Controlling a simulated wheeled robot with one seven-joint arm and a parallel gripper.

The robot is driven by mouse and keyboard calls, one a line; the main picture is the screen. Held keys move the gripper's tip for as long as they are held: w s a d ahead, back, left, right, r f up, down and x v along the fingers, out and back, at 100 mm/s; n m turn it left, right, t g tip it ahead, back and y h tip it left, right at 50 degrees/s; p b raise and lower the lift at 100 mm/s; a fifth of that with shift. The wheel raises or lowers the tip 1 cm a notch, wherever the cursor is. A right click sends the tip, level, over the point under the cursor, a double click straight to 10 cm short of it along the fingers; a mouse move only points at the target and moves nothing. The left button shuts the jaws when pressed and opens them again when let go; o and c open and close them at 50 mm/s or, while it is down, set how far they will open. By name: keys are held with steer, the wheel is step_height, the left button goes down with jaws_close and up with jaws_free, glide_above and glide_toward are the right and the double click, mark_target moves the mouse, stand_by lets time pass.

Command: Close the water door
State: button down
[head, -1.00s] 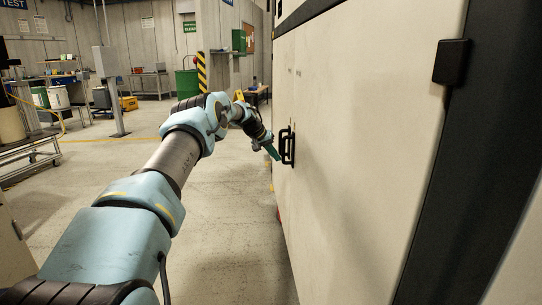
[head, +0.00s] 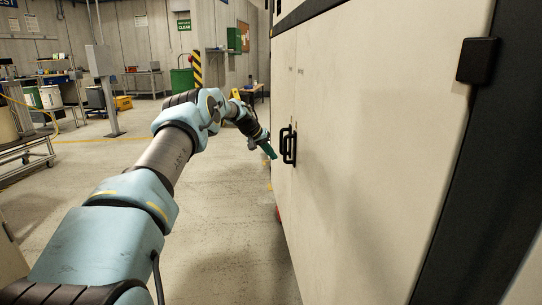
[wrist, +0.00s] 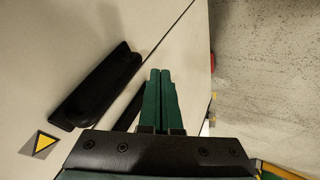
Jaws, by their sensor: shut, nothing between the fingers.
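The beige cabinet door (head: 345,140) fills the right of the head view, with a black hinge (head: 477,60) at its near edge. Two black handles (head: 288,146) stand side by side at the seam with the farther panel (head: 285,90). The panels look about flush; I cannot tell which is the water door. My gripper (head: 271,153) is just left of the handles, its green fingers shut and empty. In the wrist view my fingers (wrist: 160,73) lie over the panel near the dark seam. One handle (wrist: 98,88) is to their left; another is partly hidden behind them.
A yellow warning triangle (wrist: 43,144) is on the panel. The concrete floor (head: 215,225) left of the cabinet is clear. A metal cart (head: 25,150), a post (head: 103,80) and a green drum (head: 182,82) stand farther off. A striped pillar (head: 197,70) is behind my arm.

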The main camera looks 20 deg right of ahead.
steer(key=a+f+v, duration=0.1)
steer(key=v, duration=0.9)
steer(key=s+a+f+n+y, duration=0.1)
steer(key=s+a+n+y, duration=0.1)
steer(key=s+a, duration=0.95)
steer(key=s+a+f+n+y, duration=0.1)
steer(key=s+a+y, duration=0.2)
steer(key=s+a, duration=0.9)
steer(key=s+a+f+n+y, duration=0.15)
steer(key=s+a, duration=0.55)
steer(key=s, duration=0.9)
step_height(320, 180, up, 16)
steer(key=s+p, duration=0.1)
steer(key=p, duration=1.3)
steer(key=shift+s, duration=0.2)
steer(key=shift+a+f+y, duration=0.1)
steer(key=shift+y, duration=0.15)
